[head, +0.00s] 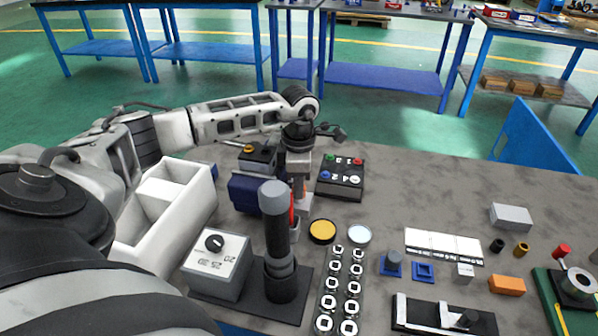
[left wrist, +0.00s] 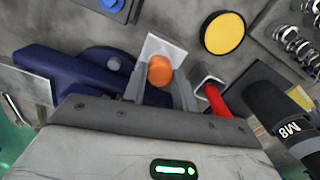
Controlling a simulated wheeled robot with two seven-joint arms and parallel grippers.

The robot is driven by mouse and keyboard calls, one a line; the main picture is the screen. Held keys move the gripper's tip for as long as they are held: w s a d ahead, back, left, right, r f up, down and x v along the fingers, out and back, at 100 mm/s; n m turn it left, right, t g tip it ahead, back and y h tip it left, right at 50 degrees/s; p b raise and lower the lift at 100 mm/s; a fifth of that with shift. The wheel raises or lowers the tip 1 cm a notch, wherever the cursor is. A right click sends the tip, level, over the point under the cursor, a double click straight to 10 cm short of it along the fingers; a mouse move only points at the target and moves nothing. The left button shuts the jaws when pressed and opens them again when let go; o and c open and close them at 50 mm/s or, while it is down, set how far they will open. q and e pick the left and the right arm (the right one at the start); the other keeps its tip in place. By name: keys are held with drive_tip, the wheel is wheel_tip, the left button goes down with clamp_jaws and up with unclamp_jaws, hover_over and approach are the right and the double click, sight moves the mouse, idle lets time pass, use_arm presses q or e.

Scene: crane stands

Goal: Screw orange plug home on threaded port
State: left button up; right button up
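The orange plug (left wrist: 160,70) shows in the left wrist view between the grey fingers of my left gripper (left wrist: 160,88), with no clear gap at its sides. A pale square plate (left wrist: 166,46) is right behind it. Beside it lies a dark blue fixture (left wrist: 75,78), also in the head view (head: 244,194). In the head view my left gripper (head: 300,198) points down beside this fixture, and the plug is hidden there. I cannot make out the port's thread or whether the plug touches it. My right gripper is in neither view.
A dark upright tool (head: 277,238) marked M8 stands close to the gripper, by a red handle (left wrist: 218,102). A white bin (head: 205,200), a grey dial box (head: 217,262) and a button box (head: 341,177) are near.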

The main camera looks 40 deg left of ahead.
use_arm(q)
drive_tip(key=shift+f+m+b, duration=0.1)
drive_tip(key=shift+m+b, duration=0.25)
drive_tip(key=shift+m, duration=0.45)
clamp_jaws()
drive_tip(key=m, duration=0.2)
drive_tip(key=shift+m+b, duration=0.3)
drive_tip(key=shift+b, duration=0.05)
drive_tip(key=shift+m, duration=0.5)
drive_tip(key=m+b, duration=0.1)
drive_tip(key=m, duration=0.2)
drive_tip(key=shift+m, duration=1)
